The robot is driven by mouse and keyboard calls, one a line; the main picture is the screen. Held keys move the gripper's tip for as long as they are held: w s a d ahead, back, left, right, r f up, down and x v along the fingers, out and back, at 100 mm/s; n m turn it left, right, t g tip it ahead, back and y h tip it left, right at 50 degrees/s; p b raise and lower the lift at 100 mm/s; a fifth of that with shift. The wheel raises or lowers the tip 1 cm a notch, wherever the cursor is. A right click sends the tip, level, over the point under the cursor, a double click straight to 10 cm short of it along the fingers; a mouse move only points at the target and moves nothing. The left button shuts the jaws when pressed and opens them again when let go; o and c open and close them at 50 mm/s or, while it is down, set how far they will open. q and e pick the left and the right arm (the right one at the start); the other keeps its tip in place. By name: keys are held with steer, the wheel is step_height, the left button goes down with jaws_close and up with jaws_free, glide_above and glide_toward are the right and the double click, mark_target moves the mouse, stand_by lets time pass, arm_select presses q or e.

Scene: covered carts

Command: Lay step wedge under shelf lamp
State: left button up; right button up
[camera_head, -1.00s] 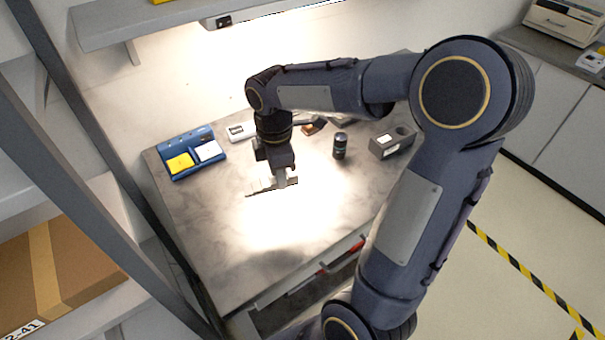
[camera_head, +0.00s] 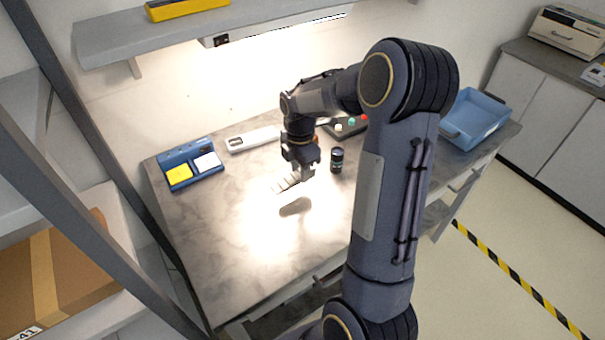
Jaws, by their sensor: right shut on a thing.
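The step wedge (camera_head: 285,184) is a small, pale stepped piece. My right gripper (camera_head: 304,177) is shut on it and holds it above the grey worktop (camera_head: 220,243). A dark shadow lies on the worktop just below it, apart from the wedge. The shelf lamp (camera_head: 285,27) is a lit bar under the wall shelf at the back. It throws a bright patch on the worktop in front of and below the gripper. My left gripper is not in view.
A blue holder (camera_head: 177,178) with yellow and white pads stands at the worktop's left. A white device (camera_head: 254,139), a dark cylinder (camera_head: 336,160) and a box with coloured buttons (camera_head: 345,127) stand farther back. A blue tray (camera_head: 474,120) is at the right. The front left worktop is clear.

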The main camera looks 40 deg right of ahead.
mark_target(303, 187)
steer(key=shift+w+d+f, duration=0.25)
steer(key=shift+d+f, duration=0.2)
steer(key=shift+f, duration=0.1)
steer(key=shift+w+d+f, duration=0.25)
steer(key=shift+d+f, duration=0.15)
steer(key=shift+f, duration=0.1)
steer(key=shift+f+p, duration=0.35)
steer(key=shift+f, duration=1.3)
steer(key=shift+f, duration=0.1)
steer(key=shift+f, duration=0.15)
steer(key=o, duration=1.1)
